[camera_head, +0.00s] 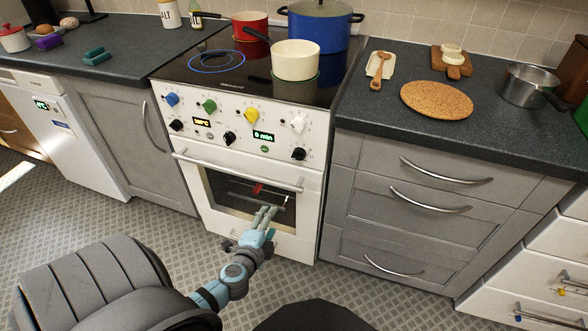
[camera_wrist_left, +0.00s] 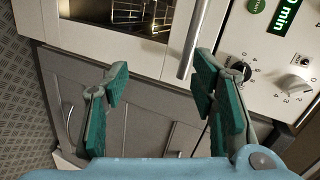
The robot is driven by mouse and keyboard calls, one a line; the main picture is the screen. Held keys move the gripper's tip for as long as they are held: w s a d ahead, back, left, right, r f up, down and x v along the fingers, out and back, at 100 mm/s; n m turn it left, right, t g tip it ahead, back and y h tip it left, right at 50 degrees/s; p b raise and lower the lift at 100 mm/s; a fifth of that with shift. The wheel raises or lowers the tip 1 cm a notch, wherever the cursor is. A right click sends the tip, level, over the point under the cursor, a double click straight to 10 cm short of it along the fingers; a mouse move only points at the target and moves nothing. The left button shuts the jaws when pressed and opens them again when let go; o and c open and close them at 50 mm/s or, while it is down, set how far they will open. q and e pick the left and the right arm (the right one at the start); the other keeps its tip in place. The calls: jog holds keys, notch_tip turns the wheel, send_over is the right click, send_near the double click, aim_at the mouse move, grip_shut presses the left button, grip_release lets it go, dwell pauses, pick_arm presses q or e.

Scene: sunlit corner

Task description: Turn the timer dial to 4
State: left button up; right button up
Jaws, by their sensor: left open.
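A black dial (camera_head: 298,153) sits at the lower right of the white stove panel, right of the green display (camera_head: 263,136) reading 0 min. It is probably the timer dial; its pointer is too small to read. In the left wrist view the black dial (camera_wrist_left: 240,70) has printed numbers around it and lies just right of the right finger's tip. The display (camera_wrist_left: 284,14) is above it there. My left gripper (camera_head: 267,210) is in front of the oven door, below the dial. It is open and empty, apart from the dial. My right gripper is out of view.
The oven handle (camera_head: 238,172) is a long bar below the panel, near the left gripper. A white knob (camera_head: 298,124) is above the black dial; other knobs stand to the left. Pots, including a cream one (camera_head: 295,60), stand on the hob. Drawers (camera_head: 430,205) are at right.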

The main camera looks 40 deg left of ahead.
aim_at(297, 159)
pick_arm(q)
jog(key=w+r+m+t, duration=0.3)
jog(key=w+r+t, duration=0.1)
jog(key=r, duration=0.7)
jog(key=shift+y, duration=0.4)
jog(key=x, duration=0.4)
jog(key=b+x, duration=0.1)
jog(key=x, duration=0.3)
jog(key=d+x, duration=0.1)
jog(key=x, duration=0.4)
jog(key=shift+w+f+b, duration=0.15)
jog(key=shift+w+b, duration=0.05)
jog(key=shift+b, duration=0.15)
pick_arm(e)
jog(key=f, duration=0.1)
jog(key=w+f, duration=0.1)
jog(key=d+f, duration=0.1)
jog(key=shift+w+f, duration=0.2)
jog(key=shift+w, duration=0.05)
pick_arm(q)
jog(key=c, duration=1.1)
